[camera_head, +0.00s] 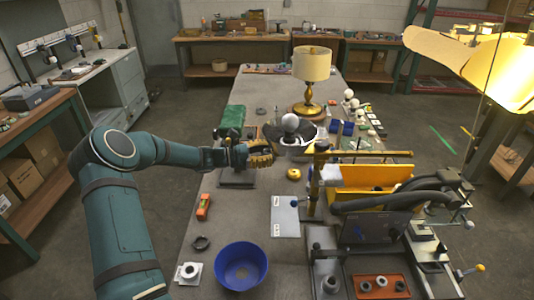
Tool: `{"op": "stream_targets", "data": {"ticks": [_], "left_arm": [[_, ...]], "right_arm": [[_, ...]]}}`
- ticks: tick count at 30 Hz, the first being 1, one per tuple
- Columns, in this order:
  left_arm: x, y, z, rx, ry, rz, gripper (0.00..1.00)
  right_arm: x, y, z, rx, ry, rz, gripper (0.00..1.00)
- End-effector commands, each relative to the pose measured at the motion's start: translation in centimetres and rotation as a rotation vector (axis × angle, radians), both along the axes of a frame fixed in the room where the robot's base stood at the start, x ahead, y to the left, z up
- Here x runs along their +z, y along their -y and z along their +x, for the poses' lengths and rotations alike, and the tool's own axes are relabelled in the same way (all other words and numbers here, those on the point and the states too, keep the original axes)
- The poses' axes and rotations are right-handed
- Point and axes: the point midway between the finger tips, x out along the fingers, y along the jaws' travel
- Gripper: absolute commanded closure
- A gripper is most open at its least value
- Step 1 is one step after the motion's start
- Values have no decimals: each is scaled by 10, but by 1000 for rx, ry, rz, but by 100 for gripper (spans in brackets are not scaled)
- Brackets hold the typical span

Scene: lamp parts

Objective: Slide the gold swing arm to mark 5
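A gold swing arm (372,153) runs level to the right from the top of an upright gold post (314,184). Its far end is over the right side of the bench. No readable mark numbers show on it. My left gripper (263,153) is left of the post, above the bench, and is apart from the swing arm. Tan, ribbed shapes show at its tip, too small to tell whether the fingers are open or shut.
A gold lamp (309,82) with a cream shade stands farther back. A yellow bin (365,184) and dark curved tubing (405,192) lie right of the post. A blue bowl (241,266), an orange tool (203,206) and a pale plate (285,217) are nearer.

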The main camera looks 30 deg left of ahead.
Motion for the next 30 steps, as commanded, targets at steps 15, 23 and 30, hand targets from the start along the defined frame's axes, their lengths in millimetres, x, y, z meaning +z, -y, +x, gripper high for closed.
{"op": "stream_targets", "data": {"ticks": [15,23,30], "left_arm": [[1,-23,-14,3,0,2,100],[1,-70,-43,3,0,2,100],[0,-109,-67,2,0,2,100]], "right_arm": [[6,0,0,0,0,1,53],[14,1,0,0,0,2,53],[17,1,0,0,1,3,53]]}}
